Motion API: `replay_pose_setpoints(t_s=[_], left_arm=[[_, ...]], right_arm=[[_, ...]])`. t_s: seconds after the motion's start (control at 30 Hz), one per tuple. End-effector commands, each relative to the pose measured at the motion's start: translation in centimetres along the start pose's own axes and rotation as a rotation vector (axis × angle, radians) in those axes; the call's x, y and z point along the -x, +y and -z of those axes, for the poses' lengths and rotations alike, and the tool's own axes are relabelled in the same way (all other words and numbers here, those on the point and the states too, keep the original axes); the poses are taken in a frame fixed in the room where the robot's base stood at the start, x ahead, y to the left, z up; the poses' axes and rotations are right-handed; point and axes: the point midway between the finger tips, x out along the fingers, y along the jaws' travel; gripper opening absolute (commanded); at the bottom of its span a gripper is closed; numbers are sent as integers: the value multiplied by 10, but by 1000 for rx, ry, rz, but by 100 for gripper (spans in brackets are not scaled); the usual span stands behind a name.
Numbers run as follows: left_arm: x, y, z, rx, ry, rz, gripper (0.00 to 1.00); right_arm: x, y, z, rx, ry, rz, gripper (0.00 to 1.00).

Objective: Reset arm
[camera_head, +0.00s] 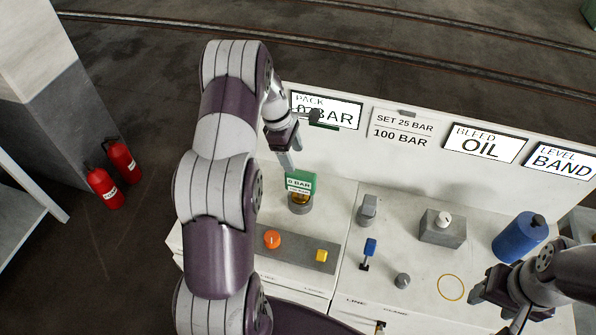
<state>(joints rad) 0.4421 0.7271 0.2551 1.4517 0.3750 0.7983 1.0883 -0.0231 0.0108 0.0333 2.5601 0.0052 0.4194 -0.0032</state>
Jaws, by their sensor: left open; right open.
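My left arm rises from the bottom of the view, and its gripper (284,150) points down above the left part of the bench. It is open, with nothing seen between its fingers. Just below it stands a green unit (299,182) with a "0 BAR" label on a round brass-coloured base; I cannot tell if they touch. My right gripper (496,308) is at the lower right over the bench's front.
The white bench (335,215) holds an orange button (272,239), a yellow block (321,256), a blue-handled lever (369,248), a grey block (442,229), a blue cylinder (519,238) and a yellow ring (451,288). A sign panel (403,128) stands behind. Red extinguishers (104,188) stand on the floor at left.

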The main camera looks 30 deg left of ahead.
Motion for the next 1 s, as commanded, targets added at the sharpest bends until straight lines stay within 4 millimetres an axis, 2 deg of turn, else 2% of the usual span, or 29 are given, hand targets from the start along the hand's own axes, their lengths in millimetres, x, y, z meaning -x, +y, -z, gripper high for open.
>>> replay_pose_setpoints(t_s=[0.1, 0.2, 0.77, 0.87, 0.93, 1.0], left_arm=[[13, 0, 0, 1, -1, 0, 68], [18, 0, 0, 1, 0, 0, 68], [18, 0, 0, -19, 0, 1, 68], [15, 0, 5, -167, 24, -11, 68], [4, -26, 12, -373, 57, 33, 68], [7, -59, 0, -666, 102, 77, 68]], right_arm=[[-4, 0, 0, 0, 0, 0, 55], [-4, 0, 0, 0, 0, 0, 55], [-4, 0, 0, 0, 0, 0, 55], [-4, 0, 0, 0, 0, 0, 55], [-4, 0, 0, 0, 0, 0, 55], [-5, 0, 0, 0, 0, 0, 55]])
